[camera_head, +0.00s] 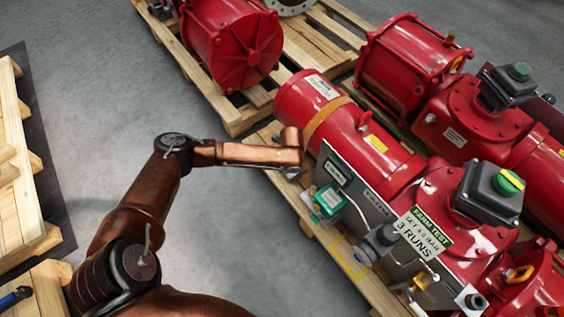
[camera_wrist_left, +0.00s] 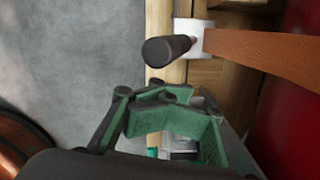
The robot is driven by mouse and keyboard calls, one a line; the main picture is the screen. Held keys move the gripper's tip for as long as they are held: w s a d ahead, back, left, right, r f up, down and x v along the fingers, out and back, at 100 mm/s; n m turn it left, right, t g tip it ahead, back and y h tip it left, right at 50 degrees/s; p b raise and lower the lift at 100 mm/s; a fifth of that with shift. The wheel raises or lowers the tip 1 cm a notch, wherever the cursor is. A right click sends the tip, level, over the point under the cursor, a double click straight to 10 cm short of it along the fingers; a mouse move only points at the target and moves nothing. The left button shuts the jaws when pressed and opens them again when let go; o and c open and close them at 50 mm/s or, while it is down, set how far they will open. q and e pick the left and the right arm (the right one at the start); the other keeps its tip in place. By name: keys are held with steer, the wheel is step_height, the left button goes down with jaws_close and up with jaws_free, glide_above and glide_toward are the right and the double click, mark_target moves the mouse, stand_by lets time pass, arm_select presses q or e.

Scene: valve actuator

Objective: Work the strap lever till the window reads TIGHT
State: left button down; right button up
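An orange strap (camera_head: 325,118) goes around the red cylinder (camera_head: 299,99). In the wrist view the strap (camera_wrist_left: 265,50) runs to a pale fitting (camera_wrist_left: 195,36). A lever with a thick black grip (camera_wrist_left: 168,50) sticks out leftward from that fitting. My left gripper (camera_wrist_left: 190,98) has green fingers just below the lever in that view, apart from it. Their spacing is unclear. In the head view my left arm reaches the strap's near side and hides the lever and most of the gripper. I cannot make out a window reading TIGHT. My right gripper is out of view.
A green and white box (camera_head: 330,200) and a dark panel (camera_head: 358,187) are on the cylinder's near side. Other red actuators (camera_head: 232,45) rest on wooden pallets. The grey floor (camera_head: 240,215) is open at left.

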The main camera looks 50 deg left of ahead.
arm_select(q)
step_height(320, 180, up, 12)
steer(key=d, duration=0.1)
steer(key=shift+s, duration=0.15)
steer(key=shift+d+f, duration=0.1)
stand_by(1.0)
